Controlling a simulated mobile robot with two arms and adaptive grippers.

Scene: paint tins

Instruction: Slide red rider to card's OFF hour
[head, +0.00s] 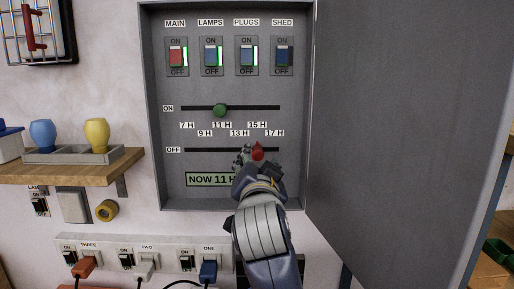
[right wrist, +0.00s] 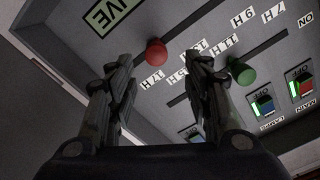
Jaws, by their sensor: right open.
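The red rider (head: 257,150) sits on the OFF rail (head: 205,150) in the grey cabinet, roughly below the 15 H label (head: 257,125). My right gripper (head: 251,160) is at the rail, just in front of the rider. In the right wrist view, the red rider (right wrist: 157,52) shows beyond and between the open fingers (right wrist: 162,70); I cannot tell whether they touch it. The green rider (head: 220,110) is on the ON rail near 11 H. I see no card with an OFF hour. My left gripper is not in view.
The open cabinet door (head: 400,120) fills the right side. Above the rails are the switches MAIN (head: 177,56), LAMPS, PLUGS and SHED. The NOW display (head: 208,179) is partly hidden by my right gripper. A shelf (head: 75,172) with egg-shaped cups stands left; a socket strip (head: 105,255) is below.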

